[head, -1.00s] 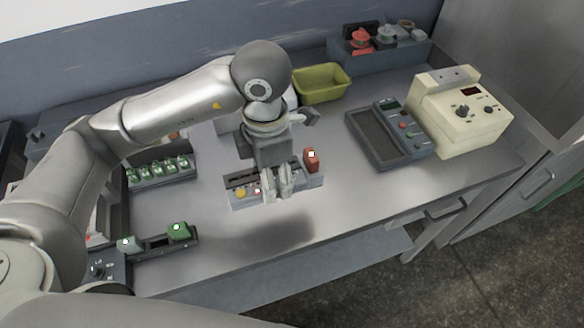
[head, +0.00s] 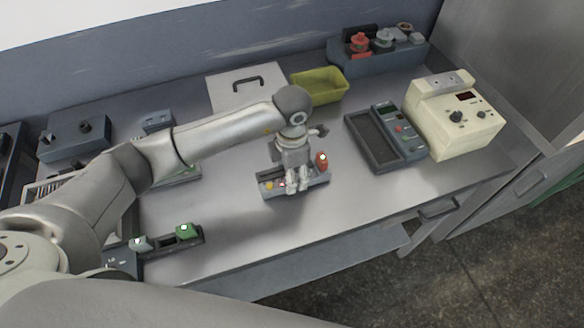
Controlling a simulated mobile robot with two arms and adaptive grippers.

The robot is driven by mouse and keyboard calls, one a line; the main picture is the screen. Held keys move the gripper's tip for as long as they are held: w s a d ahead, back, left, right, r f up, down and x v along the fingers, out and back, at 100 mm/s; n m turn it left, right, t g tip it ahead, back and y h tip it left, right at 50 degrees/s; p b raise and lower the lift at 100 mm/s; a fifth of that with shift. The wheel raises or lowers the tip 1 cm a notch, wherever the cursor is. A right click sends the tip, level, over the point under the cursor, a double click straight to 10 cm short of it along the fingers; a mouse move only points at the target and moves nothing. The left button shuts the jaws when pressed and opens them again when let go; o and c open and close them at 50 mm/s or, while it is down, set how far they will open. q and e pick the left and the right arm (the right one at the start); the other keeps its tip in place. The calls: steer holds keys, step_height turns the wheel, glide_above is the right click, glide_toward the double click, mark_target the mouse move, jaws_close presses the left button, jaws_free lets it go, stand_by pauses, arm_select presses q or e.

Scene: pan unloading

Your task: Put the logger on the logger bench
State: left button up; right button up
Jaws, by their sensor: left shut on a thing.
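My left gripper (head: 292,188) points down with its fingers shut on a long grey box (head: 268,188), which I take to be the logger. The box has small coloured buttons on top and a red block (head: 322,161) with a white light at its right end. The fingers hide part of it. I cannot tell whether it touches the worktop. No label marks the logger bench; a dark grey unit (head: 372,143) with an empty recess and a button panel, right of the gripper, may be it. My right gripper is out of view.
A cream instrument (head: 455,115) stands right of the dark unit. A yellow-green bin (head: 320,87) and a white panel with a handle (head: 248,90) lie behind. A dark holder (head: 165,241) with green and grey end blocks is front left. Worktop (head: 345,205) is bare in front.

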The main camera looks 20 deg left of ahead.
arm_select(q)
steer(key=shift+f, duration=0.1)
steer(key=shift+f, duration=0.1)
steer(key=o, duration=0.9)
steer(key=shift+o, duration=0.7)
